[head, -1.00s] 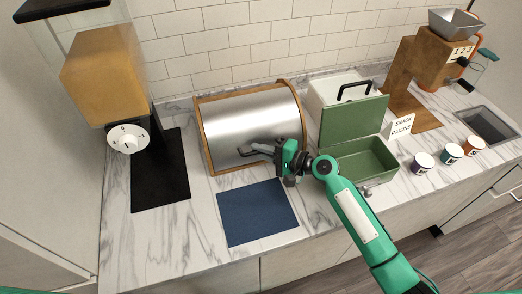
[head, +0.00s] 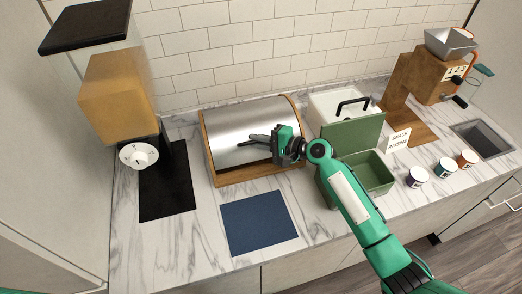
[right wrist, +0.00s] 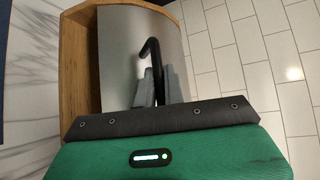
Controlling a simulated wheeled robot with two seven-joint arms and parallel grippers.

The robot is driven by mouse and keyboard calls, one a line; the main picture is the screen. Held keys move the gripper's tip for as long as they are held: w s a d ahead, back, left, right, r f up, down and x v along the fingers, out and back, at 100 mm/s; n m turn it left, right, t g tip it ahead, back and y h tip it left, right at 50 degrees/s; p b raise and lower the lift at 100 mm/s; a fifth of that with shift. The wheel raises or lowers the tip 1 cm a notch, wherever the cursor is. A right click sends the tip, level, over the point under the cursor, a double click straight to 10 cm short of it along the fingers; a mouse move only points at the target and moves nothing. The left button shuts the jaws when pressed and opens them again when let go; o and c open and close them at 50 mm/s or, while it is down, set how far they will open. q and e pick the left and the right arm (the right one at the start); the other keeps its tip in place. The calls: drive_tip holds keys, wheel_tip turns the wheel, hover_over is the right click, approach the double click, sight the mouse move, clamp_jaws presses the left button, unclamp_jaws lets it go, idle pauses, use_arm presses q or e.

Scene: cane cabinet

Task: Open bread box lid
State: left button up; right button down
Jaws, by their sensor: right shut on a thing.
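The bread box has a wooden frame (head: 224,176) and a curved silver lid (head: 225,128), and stands against the back of the counter. My right gripper (head: 262,139) is at the lid's front, shut on its dark handle (right wrist: 150,50). In the right wrist view the grey fingers (right wrist: 157,88) close around the handle's lower part, and the wooden side and metal lid show behind. A wooden strip shows below the lid's lower edge in the head view. The inside of the box cannot be made out. My left gripper is out of view.
A blue mat (head: 258,222) lies in front of the bread box. A dispenser with a white dial (head: 138,155) stands left.

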sight(255, 127)
drive_tip(key=shift+w+a+r, duration=0.25)
drive_tip(key=shift+w+r, duration=0.35)
drive_tip(key=shift+w, duration=0.25)
drive_tip(key=shift+w+a+r, duration=0.25)
drive_tip(key=shift+w+r, duration=0.35)
drive_tip(key=shift+w, duration=0.2)
drive_tip(key=c, duration=1.5)
unclamp_jaws()
drive_tip(key=b+v, duration=0.5)
drive_tip(key=v, duration=0.8)
drive_tip(key=shift+s+d, duration=0.25)
drive_tip(key=shift+d, duration=0.05)
drive_tip(key=shift+r, duration=0.1)
